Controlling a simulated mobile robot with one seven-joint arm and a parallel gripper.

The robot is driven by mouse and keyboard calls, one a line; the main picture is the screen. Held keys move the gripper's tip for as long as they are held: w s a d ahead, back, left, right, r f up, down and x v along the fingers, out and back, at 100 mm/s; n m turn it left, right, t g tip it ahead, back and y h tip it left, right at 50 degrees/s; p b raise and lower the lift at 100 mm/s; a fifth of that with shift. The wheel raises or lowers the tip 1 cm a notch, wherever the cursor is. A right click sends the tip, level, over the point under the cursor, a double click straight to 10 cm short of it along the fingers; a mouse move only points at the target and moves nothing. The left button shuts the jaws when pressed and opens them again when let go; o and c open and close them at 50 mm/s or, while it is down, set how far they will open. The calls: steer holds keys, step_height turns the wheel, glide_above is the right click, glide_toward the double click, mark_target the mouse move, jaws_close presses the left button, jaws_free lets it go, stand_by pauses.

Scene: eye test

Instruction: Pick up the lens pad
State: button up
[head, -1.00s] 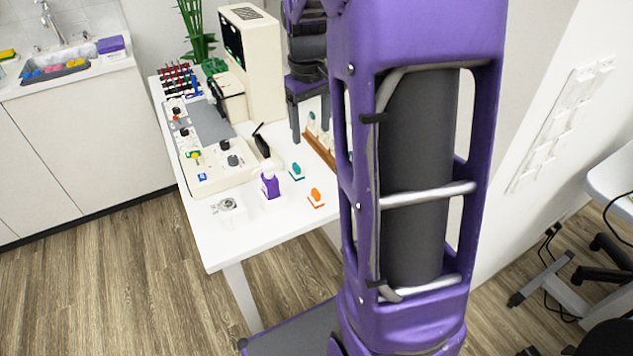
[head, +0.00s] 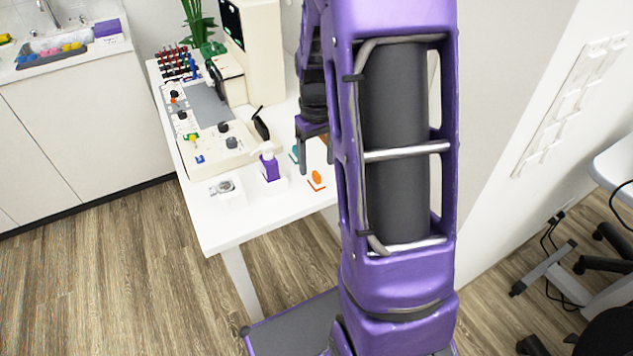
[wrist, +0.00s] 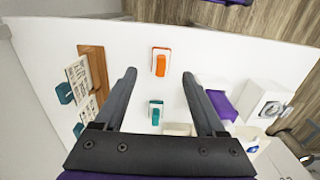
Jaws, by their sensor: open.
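My gripper (head: 315,160) is open and empty above the white table, its fingers pointing down. In the wrist view its two fingers (wrist: 158,76) frame two small pads. An orange pad (wrist: 160,62) on a pale base lies near the fingertip line; it also shows in the head view (head: 316,180). A teal pad (wrist: 155,112) lies lower between the fingers; in the head view a finger partly hides it (head: 294,154). No label shows which one is the lens pad. Neither pad is touched, as far as I can see.
A small white device with a round dial (head: 225,188) sits near the table's front edge. A control console (head: 215,145) is at left. A wooden rack (wrist: 92,70) with cards lies at left in the wrist view.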

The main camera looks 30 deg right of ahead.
mark_target(317, 174)
step_height(317, 174, down, 5)
steer(key=shift+a+r+b, duration=0.1)
steer(key=shift+b, duration=0.4)
jaws_close()
